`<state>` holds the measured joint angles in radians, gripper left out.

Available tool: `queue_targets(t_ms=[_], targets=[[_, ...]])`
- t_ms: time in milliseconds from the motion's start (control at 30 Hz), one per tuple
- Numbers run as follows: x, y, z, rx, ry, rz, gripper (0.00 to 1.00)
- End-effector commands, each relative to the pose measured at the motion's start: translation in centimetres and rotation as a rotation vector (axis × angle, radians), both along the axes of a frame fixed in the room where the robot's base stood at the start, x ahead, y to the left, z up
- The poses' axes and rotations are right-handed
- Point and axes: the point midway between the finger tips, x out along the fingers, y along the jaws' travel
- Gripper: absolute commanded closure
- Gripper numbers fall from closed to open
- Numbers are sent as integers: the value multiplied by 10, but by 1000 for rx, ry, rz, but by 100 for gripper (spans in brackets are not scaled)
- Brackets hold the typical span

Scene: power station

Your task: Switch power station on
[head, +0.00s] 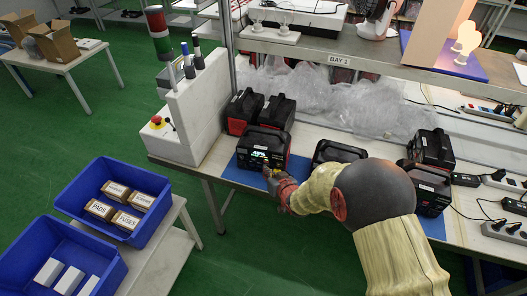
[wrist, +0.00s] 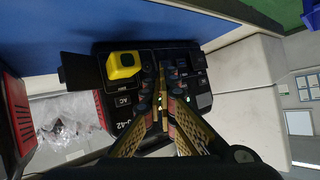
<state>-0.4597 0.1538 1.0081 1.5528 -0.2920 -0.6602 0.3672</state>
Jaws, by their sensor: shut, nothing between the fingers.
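A black and red power station (head: 265,146) stands on a blue mat at the left of the bench, its front facing me, with greenish lit characters on it. My gripper (head: 273,179) is at the lower part of this front.
More power stations stand behind (head: 244,111), beside (head: 338,152) and at right (head: 431,150). A white control box (head: 190,110) with a red button stands left. Clear plastic wrap (head: 320,95) lies behind. Blue bins (head: 75,195) with boxes sit lower left.

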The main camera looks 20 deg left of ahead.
Motion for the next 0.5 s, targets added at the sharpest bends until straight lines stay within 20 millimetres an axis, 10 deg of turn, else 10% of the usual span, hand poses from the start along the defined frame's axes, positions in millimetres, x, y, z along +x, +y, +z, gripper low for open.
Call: queue_targets(t_ms=[500], targets=[[-15,0,0,1,1,1,100]])
